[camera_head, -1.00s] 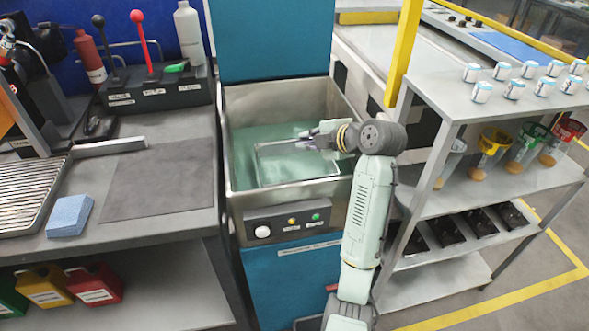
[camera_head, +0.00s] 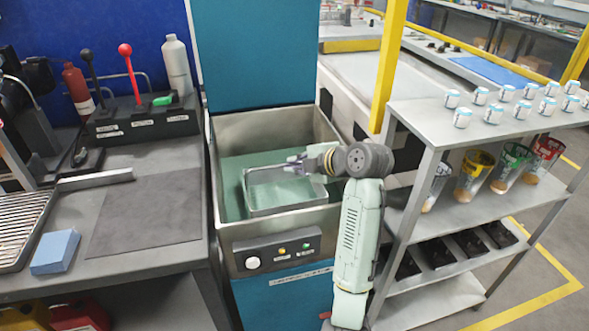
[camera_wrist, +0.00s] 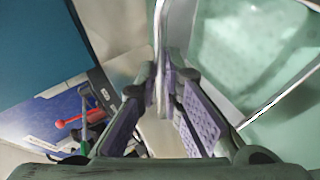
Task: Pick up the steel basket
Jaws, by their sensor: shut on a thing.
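The steel basket (camera_head: 287,211) is a shallow rectangular metal tray with a thin rim. In the head view it sits tilted or raised inside the steel tank (camera_head: 222,192) of the teal washer, above the green liquid. My gripper (camera_head: 290,166) reaches in from the right and is shut on the basket's far rim. In the wrist view the purple-padded fingers (camera_wrist: 172,112) close on the thin upright wall of the basket (camera_wrist: 160,40). The basket's underside is hidden.
The tank walls surround the basket closely. A panel with buttons (camera_head: 277,252) is in front. A bench with a grey mat (camera_head: 145,207) and a blue sponge (camera_head: 55,251) lies left. A shelf with jars and cups (camera_head: 474,172) stands right.

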